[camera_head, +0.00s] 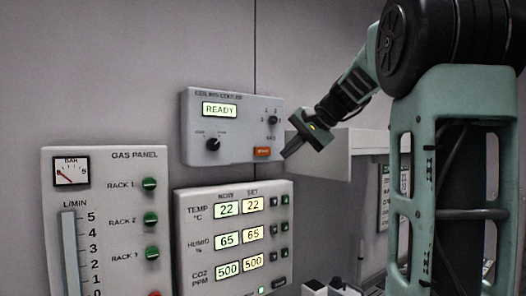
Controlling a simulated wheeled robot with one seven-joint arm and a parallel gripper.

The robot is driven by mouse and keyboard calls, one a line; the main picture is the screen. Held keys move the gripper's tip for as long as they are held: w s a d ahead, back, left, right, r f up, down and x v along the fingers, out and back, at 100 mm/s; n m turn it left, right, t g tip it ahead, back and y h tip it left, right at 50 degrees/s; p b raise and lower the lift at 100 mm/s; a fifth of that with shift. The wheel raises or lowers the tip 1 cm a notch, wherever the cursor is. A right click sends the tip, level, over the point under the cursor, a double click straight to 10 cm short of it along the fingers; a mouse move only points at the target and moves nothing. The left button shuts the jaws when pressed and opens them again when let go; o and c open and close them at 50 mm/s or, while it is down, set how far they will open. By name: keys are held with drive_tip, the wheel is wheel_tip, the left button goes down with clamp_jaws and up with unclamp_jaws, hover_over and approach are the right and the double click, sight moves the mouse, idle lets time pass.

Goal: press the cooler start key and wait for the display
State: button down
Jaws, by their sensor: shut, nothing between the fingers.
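The cooler panel (231,148) is a light grey box on the wall in the middle of the view. Its lit display (220,109) reads READY. An orange key (263,152) sits at its lower right; its label is too small to read surely, so I cannot tell if it is the start key. A dark knob (213,144) is at the lower left and a smaller one (272,119) at the upper right. My gripper (286,155) is shut and empty, its tip just right of the orange key. I cannot tell whether it touches the panel.
Below is a climate panel (188,262) showing 22, 65 and 500 in both columns. A gas panel (112,170) with green knobs and a gauge is at the left. A pale shelf or box (335,157) juts out behind my gripper. The wall above the panels is clear.

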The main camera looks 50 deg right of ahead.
sight(262, 155)
drive_tip(key=shift+w+d+p, duration=0.3)
drive_tip(key=shift+w+p, duration=0.1)
drive_tip(key=shift+w, duration=0.8)
drive_tip(key=shift+w+d+p, duration=0.3)
drive_tip(key=shift+w+p, duration=0.15)
drive_tip(key=shift+w, duration=0.7)
drive_tip(key=shift+w+d+p, duration=0.3)
drive_tip(key=shift+w+p, duration=0.1)
drive_tip(key=shift+w, duration=0.8)
drive_tip(key=shift+w+d, duration=0.1)
drive_tip(key=shift+w, duration=0.3)
drive_tip(key=shift+w+d, duration=0.1)
drive_tip(key=shift+w, duration=0.35)
drive_tip(key=shift+s, duration=0.15)
drive_tip(key=shift+s+a, duration=0.2)
drive_tip(key=shift+s, duration=0.5)
